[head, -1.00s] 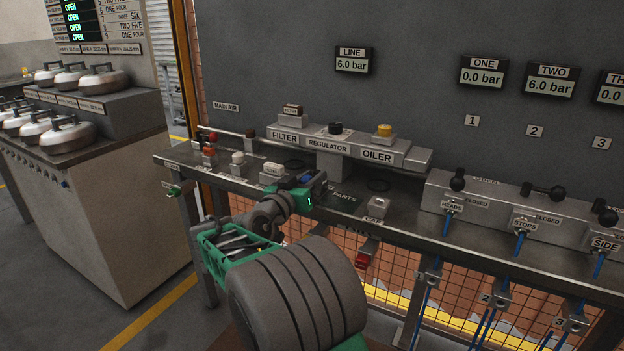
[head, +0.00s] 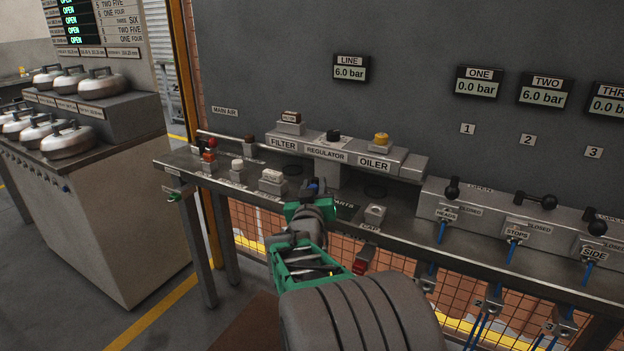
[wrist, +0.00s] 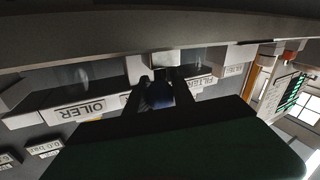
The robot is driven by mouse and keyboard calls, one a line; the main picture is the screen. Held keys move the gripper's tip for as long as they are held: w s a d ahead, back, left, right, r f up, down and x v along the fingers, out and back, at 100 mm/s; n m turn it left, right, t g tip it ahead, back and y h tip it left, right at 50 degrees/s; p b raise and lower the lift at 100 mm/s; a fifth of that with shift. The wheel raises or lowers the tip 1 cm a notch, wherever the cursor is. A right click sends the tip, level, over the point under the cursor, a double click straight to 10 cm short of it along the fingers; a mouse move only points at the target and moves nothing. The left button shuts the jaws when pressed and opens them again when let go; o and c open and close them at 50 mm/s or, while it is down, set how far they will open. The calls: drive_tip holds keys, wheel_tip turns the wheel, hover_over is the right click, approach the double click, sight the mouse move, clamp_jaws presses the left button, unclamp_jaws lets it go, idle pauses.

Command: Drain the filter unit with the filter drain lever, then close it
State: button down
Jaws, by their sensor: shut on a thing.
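My gripper (head: 314,185) is low at the bench, below and in front of the regulator part (head: 326,153), right of the filter. In the wrist view my gripper (wrist: 157,92) has its fingers closed around a small dark blue piece (wrist: 157,97). A pale block (wrist: 165,62) shows just beyond the fingers. I cannot tell whether the blue piece is the filter drain lever; no lever shows clearly at the filter.
The oiler (head: 375,163) is at the right of the housing. A white-topped block (head: 272,177) stands left of my gripper, and another block (head: 374,214) to its right. Black-knobbed valves (head: 453,188) line the bench farther right. The LINE display (head: 351,69) reads 6.0 bar.

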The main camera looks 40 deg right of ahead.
drive_tip(key=shift+s+d+n+t+y, duration=0.35)
drive_tip(key=shift+d+n+t+y, duration=0.1)
drive_tip(key=shift+n+t+y, duration=0.3)
drive_tip(key=n+t+y+b, duration=0.2)
drive_tip(key=y, duration=0.1)
drive_tip(key=shift+s+d+f, duration=0.1)
drive_tip(key=shift+d+f, duration=0.1)
drive_tip(key=shift+f, duration=0.15)
drive_tip(key=n+t+y+b, duration=0.1)
drive_tip(key=n+y+b, duration=0.1)
drive_tip(key=b, duration=0.2)
drive_tip(key=shift+d+y, duration=0.1)
drive_tip(key=shift+y, duration=0.15)
drive_tip(key=shift+r+n+t+y+b, duration=0.2)
drive_tip(key=shift+n+t+y+b, duration=0.25)
drive_tip(key=shift+n+y+b, duration=0.55)
drive_tip(key=shift+y+b, duration=0.3)
drive_tip(key=shift+y, duration=0.1)
drive_tip(key=shift+r, duration=0.1)
drive_tip(key=c, duration=1.2)
unclamp_jaws()
